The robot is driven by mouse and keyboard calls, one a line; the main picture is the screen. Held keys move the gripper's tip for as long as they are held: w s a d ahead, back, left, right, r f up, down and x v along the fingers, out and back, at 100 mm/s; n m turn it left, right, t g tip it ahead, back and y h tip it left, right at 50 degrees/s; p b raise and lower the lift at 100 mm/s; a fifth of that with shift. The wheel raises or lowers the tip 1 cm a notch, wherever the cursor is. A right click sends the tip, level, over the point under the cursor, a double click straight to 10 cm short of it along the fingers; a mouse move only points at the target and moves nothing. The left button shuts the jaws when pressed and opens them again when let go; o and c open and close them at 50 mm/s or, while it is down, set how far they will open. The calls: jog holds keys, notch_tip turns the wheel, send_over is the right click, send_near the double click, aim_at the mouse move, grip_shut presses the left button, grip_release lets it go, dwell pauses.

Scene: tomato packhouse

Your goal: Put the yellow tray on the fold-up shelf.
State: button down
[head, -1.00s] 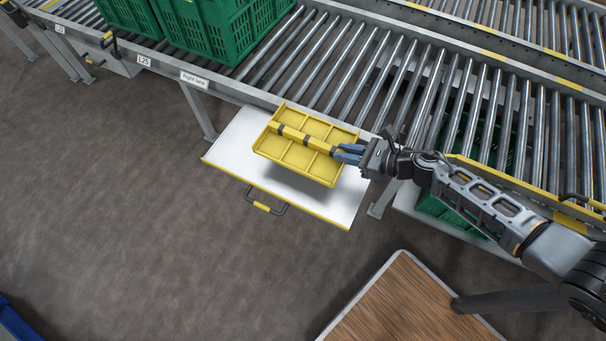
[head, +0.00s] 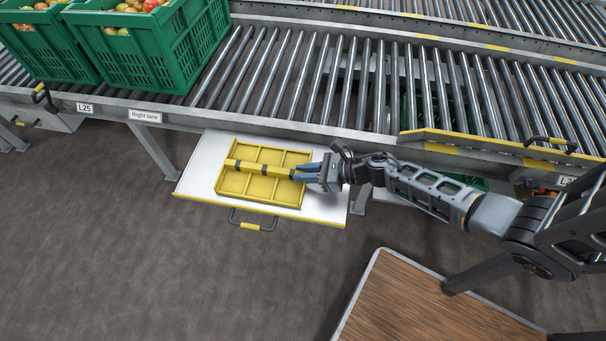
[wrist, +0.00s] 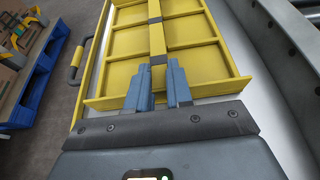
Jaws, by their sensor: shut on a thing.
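The yellow tray (head: 284,190) is a shallow, ribbed piece with a bar along its middle. It lies level over the white fold-up shelf (head: 325,203), which is raised flat beside the conveyor. The tray is within the shelf's outline, on it or just above it; I cannot tell whether it touches. My gripper (head: 302,172) reaches in from the right, its blue fingers shut on the near end of the tray's bar. In the wrist view the fingers (wrist: 160,78) hold the bar of the tray (wrist: 197,62).
A black handle with a yellow grip (head: 252,226) hangs at the shelf's front edge. The roller conveyor (head: 300,80) runs behind, with green crates (head: 150,50) of tomatoes at its left. A wooden-topped surface (head: 425,305) is at lower right. A blue pallet (wrist: 38,85) shows in the wrist view.

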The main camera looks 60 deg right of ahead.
jog(key=shift+f, duration=0.15)
jog(key=c, duration=1)
grip_release()
jog(key=shift+r, duration=0.25)
jog(key=v, duration=1.2)
jog(key=s+a+r+n+h, duration=0.1)
jog(key=s+a+r+n, duration=0.3)
jog(key=a+r+n, duration=0.3)
jog(key=s+a+r+n+t+h, duration=0.1)
jog(key=s+a+r+n, duration=0.3)
jog(key=a+r+n, duration=0.4)
jog(key=s+a+r+n+t+h, duration=0.1)
jog(key=s+a+r+n, duration=0.4)
jog(key=r+n, duration=0.6)
jog(key=shift+a+n+h, duration=0.25)
jog(key=shift+a+n, duration=0.2)
jog(key=shift+n, duration=0.55)
jog(key=shift+a+n+h, duration=0.3)
jog(key=shift+a+n, duration=0.15)
jog(key=shift+n, duration=0.55)
jog(key=shift+a+n+h, duration=0.25)
jog(key=shift+a+n, duration=0.25)
jog(key=shift+n, duration=0.5)
